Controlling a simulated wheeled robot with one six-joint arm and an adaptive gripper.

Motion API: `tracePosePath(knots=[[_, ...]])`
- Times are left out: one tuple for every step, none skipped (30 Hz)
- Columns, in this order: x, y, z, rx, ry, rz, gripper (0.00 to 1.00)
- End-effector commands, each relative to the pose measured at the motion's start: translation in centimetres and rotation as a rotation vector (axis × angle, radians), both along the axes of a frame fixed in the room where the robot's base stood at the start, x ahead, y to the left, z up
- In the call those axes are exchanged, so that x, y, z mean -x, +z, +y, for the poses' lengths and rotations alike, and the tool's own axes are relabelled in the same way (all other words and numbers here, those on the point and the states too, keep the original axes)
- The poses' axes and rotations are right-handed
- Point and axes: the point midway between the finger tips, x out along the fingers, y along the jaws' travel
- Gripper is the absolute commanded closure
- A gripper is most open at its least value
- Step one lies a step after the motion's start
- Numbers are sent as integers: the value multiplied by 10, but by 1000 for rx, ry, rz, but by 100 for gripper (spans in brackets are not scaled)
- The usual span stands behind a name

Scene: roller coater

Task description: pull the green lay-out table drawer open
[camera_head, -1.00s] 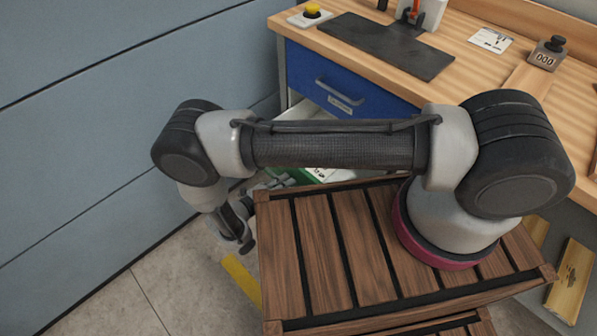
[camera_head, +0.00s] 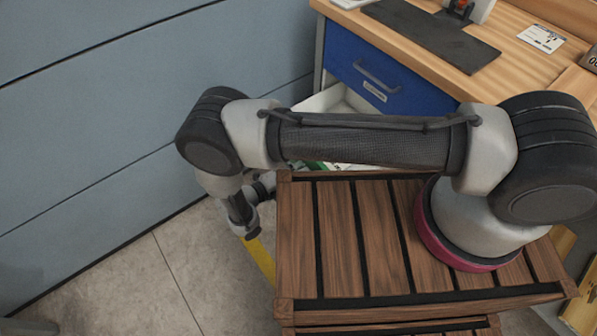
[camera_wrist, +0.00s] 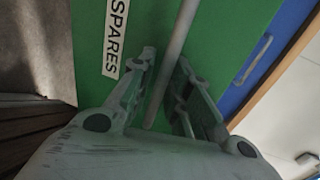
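The green drawer front (camera_wrist: 88,35) fills much of the wrist view and bears a white SPARES label (camera_wrist: 117,38). Its long grey bar handle (camera_wrist: 176,45) runs between the two fingers of my gripper (camera_wrist: 166,62). The fingers are apart, one on each side of the bar, with a visible gap at the left finger; contact on the right is unclear. In the head view, the drawer's pale inside (camera_head: 338,99) shows below the blue drawer, so it stands partly out. My arm hides most of it. My gripper (camera_head: 246,222) hangs low at the left there.
The blue drawer (camera_head: 395,80) is shut under the wooden tabletop (camera_head: 520,75), which carries a dark mat (camera_head: 430,32). A blue-grey wall (camera_head: 120,110) stands close on the left. Bare floor (camera_head: 140,275) lies at lower left, with a yellow strip (camera_head: 262,262).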

Motion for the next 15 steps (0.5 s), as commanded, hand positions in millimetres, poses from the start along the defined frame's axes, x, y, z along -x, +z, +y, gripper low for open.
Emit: tracePosePath(knots=[[0,0,0,0,0,0,81],[0,0,0,0,0,0,81],[0,0,0,1,0,-1,81],[0,0,0,1,0,-1,81],[0,0,0,1,0,-1,81],[0,1,1,1,1,-1,81],[1,1,1,1,1,-1,81],[1,1,3,0,1,-2,81],[3,2,5,-1,2,-1,81],[5,2,8,0,3,0,81],[7,3,12,0,4,-1,81],[11,4,17,-1,4,-1,81],[15,6,22,-2,4,-2,81],[18,7,27,-3,4,-2,81],[24,9,34,-3,4,-2,81]])
